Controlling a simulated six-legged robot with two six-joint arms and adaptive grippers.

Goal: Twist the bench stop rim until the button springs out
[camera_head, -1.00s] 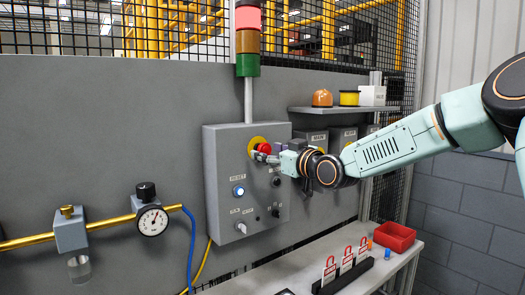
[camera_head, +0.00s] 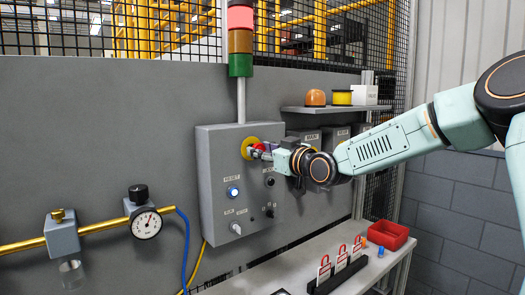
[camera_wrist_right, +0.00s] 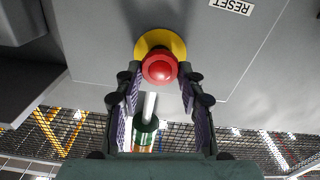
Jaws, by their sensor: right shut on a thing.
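The bench stop is a red button (camera_head: 258,147) in a yellow collar (camera_head: 247,148) at the top of a grey control box (camera_head: 215,165). In the right wrist view, the red button (camera_wrist_right: 160,68) stands in front of the yellow collar (camera_wrist_right: 160,43). My right gripper (camera_head: 263,152) is at the button, shut on its red rim. In the wrist view, its fingertips (camera_wrist_right: 160,73) lie on either side of the rim. The fingers partly cover the button in the head view. My left gripper is not in view.
A lit blue reset button (camera_head: 233,192) and several knobs sit lower on the box. A stack light (camera_head: 240,40) glows red above it. A shelf (camera_head: 335,109) is to the right. A bench (camera_head: 300,268) below carries a red bin (camera_head: 388,234) and red padlocks with tags.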

